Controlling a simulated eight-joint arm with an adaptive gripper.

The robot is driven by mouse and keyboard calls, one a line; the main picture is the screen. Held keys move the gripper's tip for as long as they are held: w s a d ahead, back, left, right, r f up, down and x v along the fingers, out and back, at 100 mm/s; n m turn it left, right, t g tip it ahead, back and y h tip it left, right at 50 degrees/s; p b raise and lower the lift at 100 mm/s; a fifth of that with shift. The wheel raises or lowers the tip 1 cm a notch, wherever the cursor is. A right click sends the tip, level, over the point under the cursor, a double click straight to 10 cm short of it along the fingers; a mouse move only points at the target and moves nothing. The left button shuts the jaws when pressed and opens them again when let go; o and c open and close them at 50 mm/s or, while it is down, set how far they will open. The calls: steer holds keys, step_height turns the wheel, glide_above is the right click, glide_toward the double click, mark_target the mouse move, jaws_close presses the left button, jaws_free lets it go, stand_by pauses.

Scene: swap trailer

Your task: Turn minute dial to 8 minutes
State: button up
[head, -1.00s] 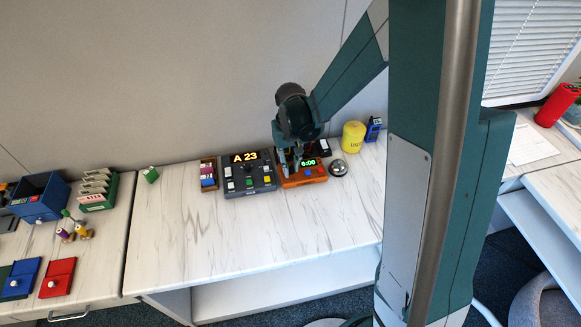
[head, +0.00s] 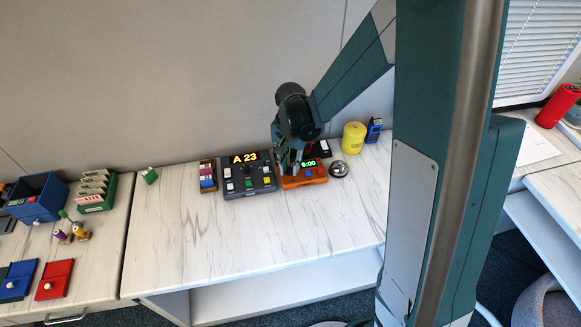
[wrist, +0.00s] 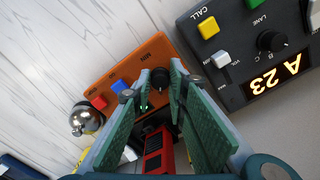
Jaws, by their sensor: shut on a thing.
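The orange timer box (head: 304,182) stands on the white marbled counter, with a green lit display (head: 309,164) that appears to read 8:00. Its black minute dial (wrist: 159,76) lies between my fingertips in the wrist view, on the orange face marked MIN (wrist: 145,57). My gripper (head: 289,166) comes down from above at the timer's left side and is shut on the dial. In the head view the gripper hides the dial. A blue button (wrist: 118,86) and a red button (wrist: 99,102) sit beside the dial.
A dark console (head: 249,190) showing A 23 stands close at the timer's left. A silver bell (head: 339,169) is close at its right, with a yellow cylinder (head: 354,137) behind. The counter front (head: 230,240) is clear.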

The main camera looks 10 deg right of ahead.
mark_target(290, 168)
stand_by(0.4)
steer(key=o, duration=0.9)
steer(key=shift+r, duration=0.1)
step_height(290, 168, up, 12)
stand_by(0.4)
stand_by(0.3)
